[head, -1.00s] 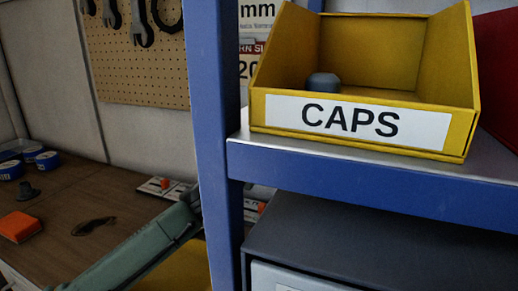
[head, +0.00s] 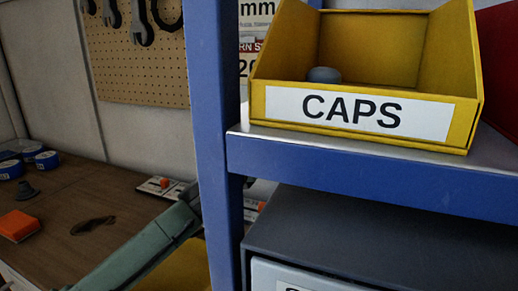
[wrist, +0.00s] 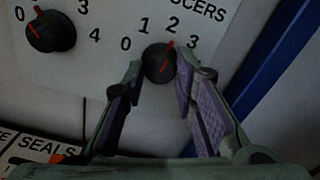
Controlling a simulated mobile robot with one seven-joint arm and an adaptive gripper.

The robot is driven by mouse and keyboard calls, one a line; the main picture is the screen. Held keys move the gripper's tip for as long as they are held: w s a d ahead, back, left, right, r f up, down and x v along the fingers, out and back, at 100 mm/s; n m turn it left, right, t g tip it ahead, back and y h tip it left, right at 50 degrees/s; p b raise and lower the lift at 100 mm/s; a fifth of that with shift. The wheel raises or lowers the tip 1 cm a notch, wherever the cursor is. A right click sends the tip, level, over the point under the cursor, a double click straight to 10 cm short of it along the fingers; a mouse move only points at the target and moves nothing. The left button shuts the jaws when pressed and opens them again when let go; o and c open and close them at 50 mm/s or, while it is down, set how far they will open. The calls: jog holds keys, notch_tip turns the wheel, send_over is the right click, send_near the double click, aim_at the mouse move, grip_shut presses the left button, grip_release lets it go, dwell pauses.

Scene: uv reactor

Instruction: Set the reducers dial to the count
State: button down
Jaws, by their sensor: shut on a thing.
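The reducers dial (wrist: 158,63) is a round black knob on a white panel in the wrist view. Its label is partly cut off and reads "UCERS". Marks 0, 1, 2 and 3 curve around its top, and its red pointer is turned up and slightly right, toward the 2. My gripper (wrist: 159,76) is shut on the dial, one finger on each side of it. The head view shows neither the dial nor my fingertips.
A second black dial (wrist: 50,32) is left of the held one. In the head view, a yellow CAPS bin (head: 360,108) holding a grey cap (head: 324,75) stands on a blue shelf (head: 340,165). A workbench (head: 60,225) with an orange box (head: 18,226) is at left.

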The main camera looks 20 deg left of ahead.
jog(key=shift+n, duration=0.8)
jog(key=c, duration=1.3)
grip_release()
jog(key=s, duration=1.2)
jog(key=shift+a, duration=0.2)
